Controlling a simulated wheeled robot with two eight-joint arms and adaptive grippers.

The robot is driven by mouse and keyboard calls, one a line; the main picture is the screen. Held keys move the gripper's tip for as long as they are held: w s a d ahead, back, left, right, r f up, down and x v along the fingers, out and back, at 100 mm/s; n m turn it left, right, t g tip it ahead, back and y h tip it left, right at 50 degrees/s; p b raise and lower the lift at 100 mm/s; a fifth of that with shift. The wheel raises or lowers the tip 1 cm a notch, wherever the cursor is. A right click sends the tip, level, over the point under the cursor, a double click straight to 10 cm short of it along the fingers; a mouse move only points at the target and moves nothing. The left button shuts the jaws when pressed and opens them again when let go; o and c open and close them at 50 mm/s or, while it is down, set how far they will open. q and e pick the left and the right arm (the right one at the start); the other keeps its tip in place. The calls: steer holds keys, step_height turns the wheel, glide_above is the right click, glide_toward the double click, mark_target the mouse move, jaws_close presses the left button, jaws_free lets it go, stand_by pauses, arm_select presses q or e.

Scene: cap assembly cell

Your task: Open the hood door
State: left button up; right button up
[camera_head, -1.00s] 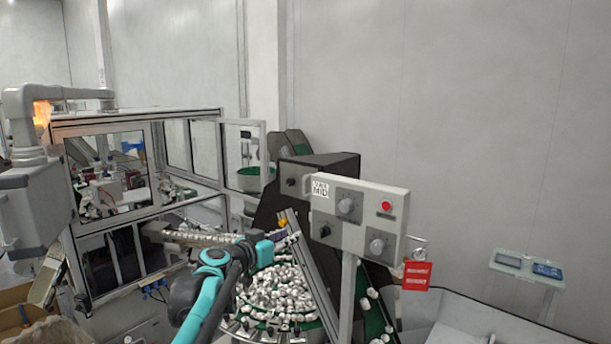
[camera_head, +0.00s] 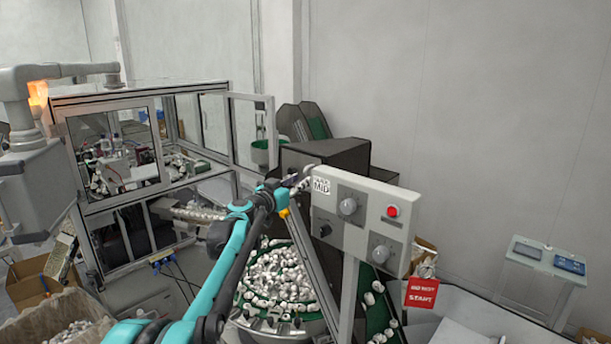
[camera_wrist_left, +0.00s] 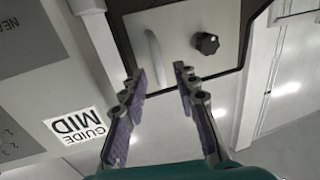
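The machine hood is a metal frame with clear panels at the left of the head view. Its front panel (camera_head: 112,150) is a framed window, and a narrower framed panel (camera_head: 252,128) stands at the hood's right end. I cannot tell for sure which panel is the hood door. My left gripper (camera_head: 299,180) is beside the grey control box, right of the hood and apart from it. My right gripper is in neither view.
The grey control box (camera_head: 368,208) has knobs and a red button; its "GUIDE MID" label (camera_wrist_left: 80,125) is close in the wrist view. A black knob (camera_wrist_left: 206,43) sits on a plate ahead. A round feeder (camera_head: 275,325) of white caps lies below my arm. A red sign (camera_head: 421,293) hangs right.

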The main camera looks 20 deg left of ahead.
arm_select(q)
steer(key=w, duration=0.4)
steer(key=shift+d+p, duration=0.35)
steer(key=shift+s, duration=0.1)
steer(key=shift+c, duration=0.4)
jaws_close()
